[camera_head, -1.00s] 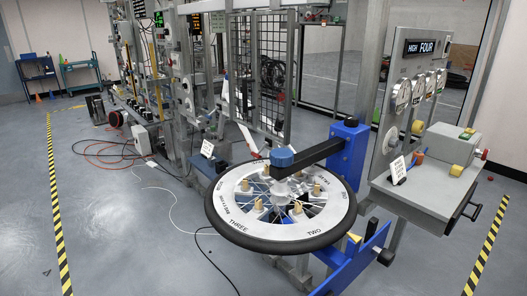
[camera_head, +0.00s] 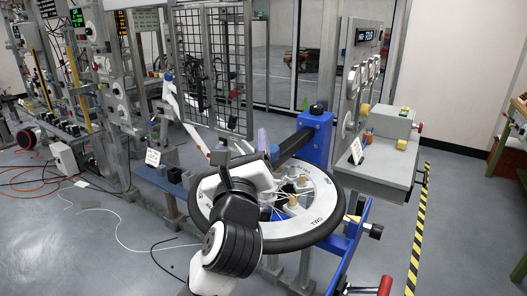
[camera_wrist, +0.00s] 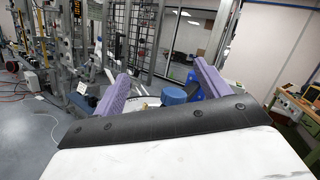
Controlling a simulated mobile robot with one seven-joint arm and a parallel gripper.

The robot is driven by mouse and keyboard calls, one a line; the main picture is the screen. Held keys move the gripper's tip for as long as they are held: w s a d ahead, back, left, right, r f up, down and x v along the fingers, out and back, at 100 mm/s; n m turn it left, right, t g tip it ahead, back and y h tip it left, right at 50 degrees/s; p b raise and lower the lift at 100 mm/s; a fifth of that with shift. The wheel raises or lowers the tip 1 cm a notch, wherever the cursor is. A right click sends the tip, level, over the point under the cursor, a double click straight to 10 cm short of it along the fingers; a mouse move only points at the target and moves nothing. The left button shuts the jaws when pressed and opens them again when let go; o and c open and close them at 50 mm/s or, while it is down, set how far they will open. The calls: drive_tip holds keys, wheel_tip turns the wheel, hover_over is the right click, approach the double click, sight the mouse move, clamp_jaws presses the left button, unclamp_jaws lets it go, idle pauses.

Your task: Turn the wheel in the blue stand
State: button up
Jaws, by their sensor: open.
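The wheel (camera_head: 328,226) has a black tyre and a white disc with words on it. Wooden pegs (camera_head: 302,181) stand on the disc. My gripper (camera_head: 267,144) is above the far part of the wheel, with my arm covering the wheel's left and front. In the wrist view my gripper's two purple fingers (camera_wrist: 162,88) are wide apart and empty. A blue knob (camera_wrist: 173,96) shows between them, beyond the fingertips. I cannot tell whether anything touches the wheel.
A grey panel with gauges and a box (camera_head: 390,122) stands right of the wheel. A metal mesh frame (camera_head: 213,75) rises behind it. Cables (camera_head: 115,215) lie on the floor at left.

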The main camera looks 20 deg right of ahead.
drive_tip(key=d+f+m+g, duration=0.3)
drive_tip(key=d+f+m, duration=0.2)
drive_tip(key=f, duration=0.3)
drive_tip(key=p+x, duration=0.4)
drive_tip(key=x, duration=0.9)
drive_tip(key=shift+w+r, duration=0.2)
drive_tip(key=shift+c, duration=0.2)
drive_tip(key=c, duration=1.3)
drive_tip(key=shift+y, duration=0.3)
